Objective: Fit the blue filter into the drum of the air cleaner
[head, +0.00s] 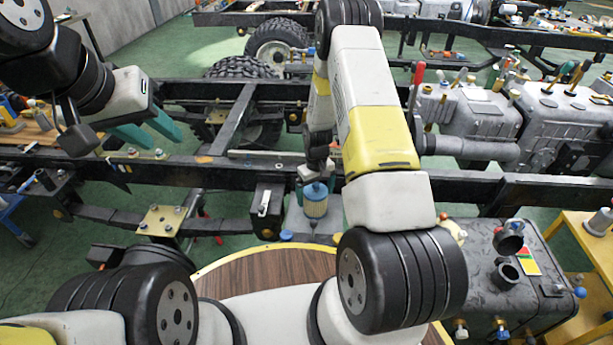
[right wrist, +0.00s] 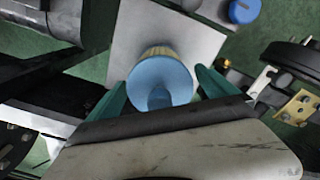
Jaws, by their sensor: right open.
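The blue filter (head: 315,203) has a blue top and a yellowish pleated body. It stands upright on a grey plate (head: 296,220) near the middle of the head view. In the right wrist view its round blue top (right wrist: 162,80) lies between the teal fingers of my right gripper (right wrist: 160,82). Those fingers are open, one on each side, with no clear contact visible. In the head view the right fingers are mostly hidden above the filter. My left gripper (head: 152,134) is open and empty over the frame at the left. I cannot surely identify the air cleaner's drum.
A dark tank (head: 500,285) with black round openings (head: 508,240) stands at the right. A black chassis rail (head: 230,172) runs behind the filter. A blue cap (right wrist: 243,10) sits near the plate. A round wooden surface (head: 265,275) is in front.

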